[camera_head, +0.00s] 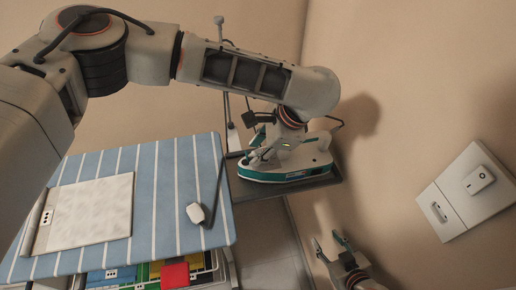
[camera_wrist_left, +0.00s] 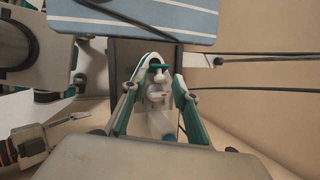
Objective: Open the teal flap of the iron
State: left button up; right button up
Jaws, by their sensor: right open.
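The white and teal iron (camera_head: 300,158) sits on a dark shelf beyond the striped board. My left gripper (camera_head: 258,156) reaches down over the iron's left part, and its wrist hides some of the top. In the left wrist view my left gripper (camera_wrist_left: 156,86) has its fingers spread, with the iron's white body (camera_wrist_left: 158,122) showing between and below them. A small teal piece (camera_wrist_left: 153,70) shows between the fingertips; I cannot tell whether it is the flap or whether a finger touches it. My right gripper (camera_head: 335,245) is open and empty, below right of the iron.
A blue striped ironing board (camera_head: 165,220) fills the lower left, bearing a pale flat panel (camera_head: 90,215) and a corded white device (camera_head: 199,213). The dark shelf (camera_head: 262,188) ends near the wall. A wall plate (camera_head: 455,215) is at right.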

pick_arm(q)
grip_shut()
jog(key=shift+d+f+y, duration=0.15)
jog(key=shift+d+y, duration=0.2)
jog(key=shift+y, duration=0.35)
grip_release()
jog(key=shift+a, duration=0.1)
